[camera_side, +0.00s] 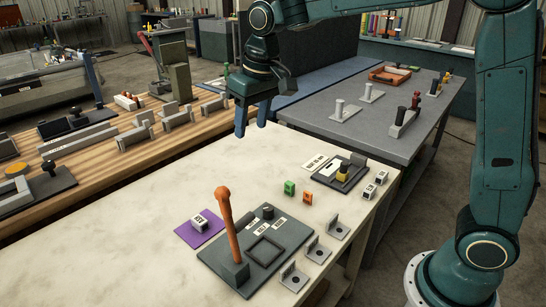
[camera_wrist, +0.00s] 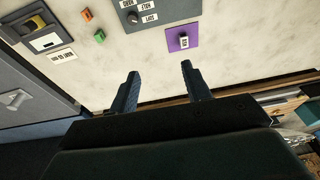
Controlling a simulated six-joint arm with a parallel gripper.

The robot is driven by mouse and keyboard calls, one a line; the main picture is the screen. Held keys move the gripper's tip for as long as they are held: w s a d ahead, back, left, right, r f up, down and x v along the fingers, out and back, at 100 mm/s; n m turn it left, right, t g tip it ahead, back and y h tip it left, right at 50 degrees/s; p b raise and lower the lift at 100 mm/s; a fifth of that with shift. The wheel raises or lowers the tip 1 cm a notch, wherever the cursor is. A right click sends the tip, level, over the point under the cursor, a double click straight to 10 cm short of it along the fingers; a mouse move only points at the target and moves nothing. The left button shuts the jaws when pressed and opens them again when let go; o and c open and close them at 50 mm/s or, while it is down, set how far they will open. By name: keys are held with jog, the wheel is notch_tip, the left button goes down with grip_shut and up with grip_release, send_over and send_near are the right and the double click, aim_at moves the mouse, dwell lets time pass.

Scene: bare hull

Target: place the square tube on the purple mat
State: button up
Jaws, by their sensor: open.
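A small light-grey block with dark lettering, apparently the square tube (camera_side: 200,222), lies on the purple mat (camera_side: 209,236) at the left of the pale table. It also shows on the purple mat (camera_wrist: 176,32) in the wrist view, where the tube (camera_wrist: 184,42) sits near the middle of the mat, inside its edges. My gripper (camera_side: 252,122) is open and empty, raised well above the table's far side and apart from the tube. In the wrist view its two fingers (camera_wrist: 160,72) are spread, with nothing between them.
A dark fixture plate (camera_side: 258,262) with an upright orange lever (camera_side: 225,220) stands right beside the mat. Green (camera_side: 290,187) and orange (camera_side: 307,198) blocks, angle brackets (camera_side: 318,248) and two small light blocks (camera_side: 369,191) lie farther right. The table's left part is clear.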

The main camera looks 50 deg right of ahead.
jog(key=s+d+r+t, duration=0.1)
jog(key=s+d+r, duration=0.1)
jog(key=s, duration=0.5)
jog(key=s+d+r+t, duration=0.1)
jog(key=s+d+r, duration=0.15)
jog(key=s, duration=0.55)
jog(key=s+d+f+t, duration=0.1)
jog(key=s+f, duration=0.3)
jog(key=s, duration=0.8)
jog(key=shift+d+f, duration=0.3)
jog(key=shift+d, duration=0.3)
